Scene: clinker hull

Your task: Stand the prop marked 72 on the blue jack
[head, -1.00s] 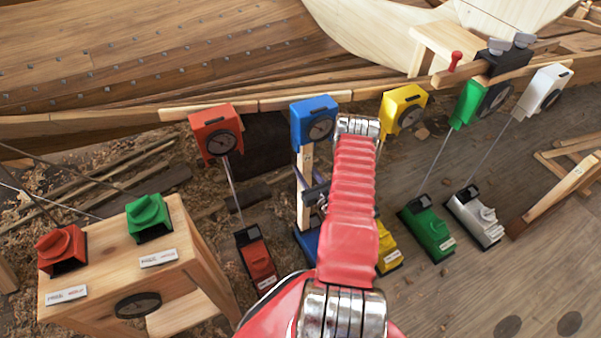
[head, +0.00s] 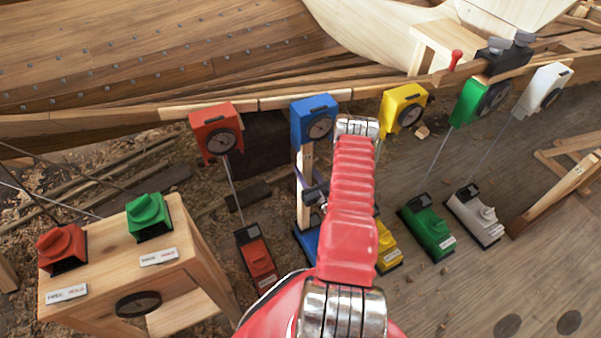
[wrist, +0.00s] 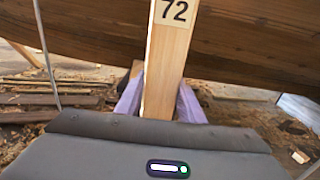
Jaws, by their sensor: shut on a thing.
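The prop marked 72 is a pale wooden post, upright in the wrist view (wrist: 168,60) with its number label near the top of the picture. In the head view the prop (head: 303,215) stands between a blue dial box (head: 315,121) above and the blue jack (head: 306,240) below. My gripper (wrist: 160,100) is shut on the prop, its purple fingers on either side. In the head view my gripper (head: 312,194) is partly hidden by my red arm. The arm also covers part of the blue jack. I cannot tell whether the prop's foot touches the jack.
Red (head: 257,262), yellow (head: 388,248), green (head: 428,228) and white (head: 474,215) jacks stand beside it, with dial boxes above. A wooden stand (head: 190,260) at left carries red and green knobs. The plank hull (head: 150,50) runs behind. Bare floor lies at lower right.

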